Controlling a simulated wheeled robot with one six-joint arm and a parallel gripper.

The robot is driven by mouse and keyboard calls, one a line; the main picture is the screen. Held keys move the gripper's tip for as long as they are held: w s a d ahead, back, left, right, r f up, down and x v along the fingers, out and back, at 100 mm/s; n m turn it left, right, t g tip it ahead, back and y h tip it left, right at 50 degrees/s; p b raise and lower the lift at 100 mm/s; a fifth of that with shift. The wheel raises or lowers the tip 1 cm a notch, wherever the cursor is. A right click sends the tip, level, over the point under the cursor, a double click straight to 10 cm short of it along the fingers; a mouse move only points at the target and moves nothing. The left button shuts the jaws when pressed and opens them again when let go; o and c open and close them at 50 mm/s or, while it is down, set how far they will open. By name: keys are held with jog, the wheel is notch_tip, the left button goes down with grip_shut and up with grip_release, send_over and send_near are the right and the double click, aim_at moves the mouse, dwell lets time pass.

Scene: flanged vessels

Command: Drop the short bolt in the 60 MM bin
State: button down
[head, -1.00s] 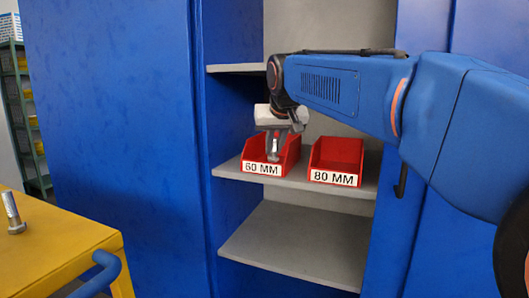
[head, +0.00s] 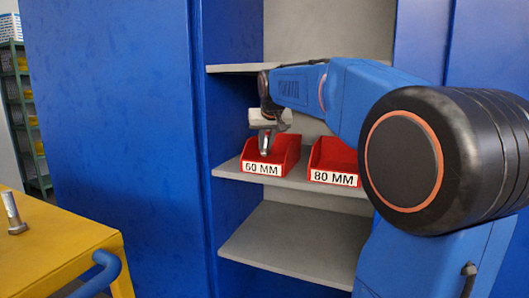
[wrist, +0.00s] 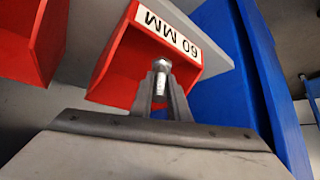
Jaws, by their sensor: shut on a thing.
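The red 60 MM bin (head: 283,158) stands on the middle shelf of the blue cabinet in the head view. It also shows in the wrist view (wrist: 119,62), with its label upside down. My gripper (head: 264,152) points down over this bin. In the wrist view its fingers (wrist: 161,92) are shut on a grey metal bolt (wrist: 161,68). The bolt shows between the fingertips, in front of the bin's opening. How far it is above the bin floor I cannot tell.
The red 80 MM bin (head: 334,157) stands to the right on the same shelf (head: 228,168), partly behind my arm. Another shelf edge (head: 235,69) lies above. A second bolt (head: 13,212) stands on the yellow cart (head: 60,245) at left. The lower shelf (head: 290,240) is bare.

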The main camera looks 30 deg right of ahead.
aim_at(265, 153)
jog(key=shift+w+d+f, duration=0.1)
jog(key=shift+w+f, duration=0.2)
jog(key=shift+f, duration=0.55)
jog(key=shift+w+d+f, duration=0.1)
jog(key=shift+w+f, duration=0.15)
jog(key=shift+f, duration=0.6)
jog(key=shift+w+d+r+g+y, duration=0.15)
jog(key=shift+w+g+y, duration=0.15)
jog(key=shift+g, duration=0.5)
jog(key=shift+w+d+g+y, duration=0.1)
jog(key=shift+w+g+y, duration=0.2)
jog(key=shift+g, duration=0.5)
jog(key=shift+f, duration=0.3)
jog(key=shift+f, duration=0.6)
jog(key=c, duration=1.7)
grip_release()
jog(key=shift+r, duration=0.1)
